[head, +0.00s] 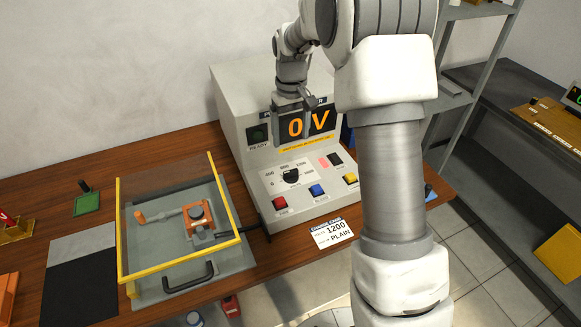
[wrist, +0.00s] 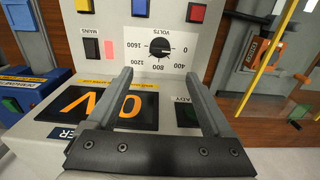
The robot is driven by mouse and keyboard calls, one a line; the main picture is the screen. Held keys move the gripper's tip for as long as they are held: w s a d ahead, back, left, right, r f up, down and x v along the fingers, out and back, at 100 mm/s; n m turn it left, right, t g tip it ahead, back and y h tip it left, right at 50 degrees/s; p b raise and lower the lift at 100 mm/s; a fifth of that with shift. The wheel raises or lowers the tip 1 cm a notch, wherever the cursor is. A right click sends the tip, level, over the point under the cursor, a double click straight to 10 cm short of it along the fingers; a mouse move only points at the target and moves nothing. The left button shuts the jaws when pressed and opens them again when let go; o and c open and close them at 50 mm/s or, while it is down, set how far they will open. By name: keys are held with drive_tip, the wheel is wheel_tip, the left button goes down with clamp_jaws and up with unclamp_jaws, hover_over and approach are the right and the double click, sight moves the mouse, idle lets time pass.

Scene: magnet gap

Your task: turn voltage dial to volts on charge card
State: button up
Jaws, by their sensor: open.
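The voltage dial (head: 291,177) is a black round knob on the console's sloping panel, with a scale from 0 to 1600. In the wrist view the dial (wrist: 159,47) lies beyond my fingertips, roughly centred between them; its pointer seems to face 0, but is small. The display (head: 308,123) reads 0 V. The white charge card (head: 331,233) lies at the console's front and reads 1200 volts, PLAIN. My gripper (head: 293,136) is open and empty in front of the display, above the dial and apart from it. Its fingers also show in the wrist view (wrist: 157,74).
Red (head: 279,203), blue (head: 317,190) and yellow (head: 350,179) buttons sit below the dial. A yellow-edged clear guard (head: 122,235) stands around an orange fixture on the left. A dark mat (head: 75,275) lies further left. My arm hides part of the console's right side.

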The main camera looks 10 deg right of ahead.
sight(291, 171)
wheel_tip(291, 171, down, 12)
drive_tip(key=shift+f, duration=0.2)
clamp_jaws()
idle(0.5)
